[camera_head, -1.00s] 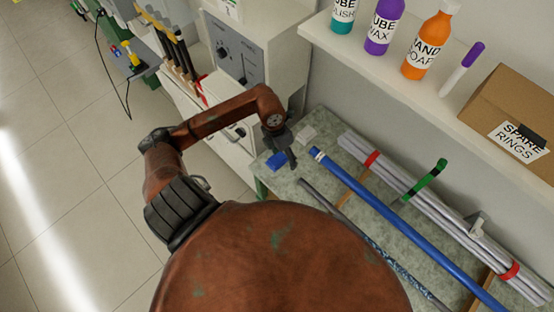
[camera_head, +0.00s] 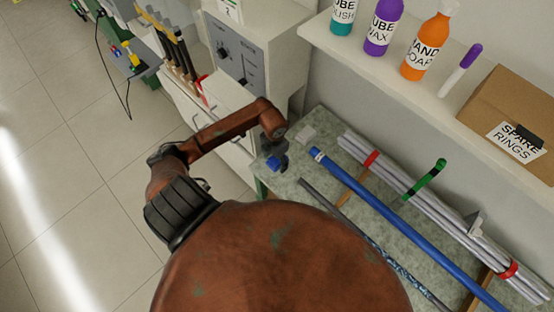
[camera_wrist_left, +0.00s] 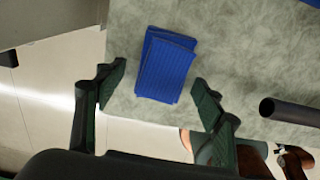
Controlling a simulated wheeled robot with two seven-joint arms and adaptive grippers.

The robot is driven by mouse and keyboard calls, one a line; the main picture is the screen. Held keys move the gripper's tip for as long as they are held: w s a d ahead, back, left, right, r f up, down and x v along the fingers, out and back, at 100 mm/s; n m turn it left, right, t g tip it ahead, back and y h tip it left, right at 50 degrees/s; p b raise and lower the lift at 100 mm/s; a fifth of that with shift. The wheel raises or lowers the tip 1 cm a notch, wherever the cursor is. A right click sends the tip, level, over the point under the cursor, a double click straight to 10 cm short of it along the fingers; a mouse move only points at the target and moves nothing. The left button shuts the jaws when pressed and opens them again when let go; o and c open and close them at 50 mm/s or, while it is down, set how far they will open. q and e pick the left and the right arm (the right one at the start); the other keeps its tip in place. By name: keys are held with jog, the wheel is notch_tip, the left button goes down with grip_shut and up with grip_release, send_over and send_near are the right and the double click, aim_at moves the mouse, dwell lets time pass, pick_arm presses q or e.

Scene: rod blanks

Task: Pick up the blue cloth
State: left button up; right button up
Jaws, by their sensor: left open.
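The blue cloth (camera_wrist_left: 166,68) is a small folded pad on the grey-green mottled bench top. In the wrist view it lies just beyond and between the two spread fingers of my left gripper (camera_wrist_left: 155,92). In the head view the cloth (camera_head: 273,163) shows as a small blue patch near the bench's left end, beside my left gripper (camera_head: 281,160), which covers part of it. The left gripper is open with nothing between its fingers. My right gripper is not in either view.
A dark rod (camera_head: 335,208) and a blue rod (camera_head: 400,220) lie on the bench right of the cloth. A bundle of pale rods (camera_head: 425,200) with red bands lies behind them. A shelf with bottles and a cardboard box (camera_head: 510,105) hangs above. A grey cabinet (camera_head: 243,55) stands behind the arm.

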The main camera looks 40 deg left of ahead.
aim_at(275, 159)
pick_arm(q)
jog(key=shift+c, duration=0.6)
jog(key=c, duration=1.1)
jog(key=shift+r, duration=0.15)
jog(key=shift+r, duration=0.25)
notch_tip(275, 159, up, 2)
jog(key=shift+a+r, duration=0.1)
jog(key=shift+s+d+r+b, duration=0.15)
jog(key=shift+s+d+r, duration=0.9)
jog(key=shift+s+r, duration=0.85)
jog(key=shift+s+d+r+b, duration=0.15)
jog(key=shift+s+d+r, duration=1.15)
jog(key=shift+s, duration=1)
jog(key=shift+s+d+r+b, duration=0.15)
jog(key=shift+s+d+r, duration=0.7)
jog(key=shift+s+r, duration=1.15)
jog(key=shift+s+f, duration=0.1)
jog(key=shift+f, duration=0.05)
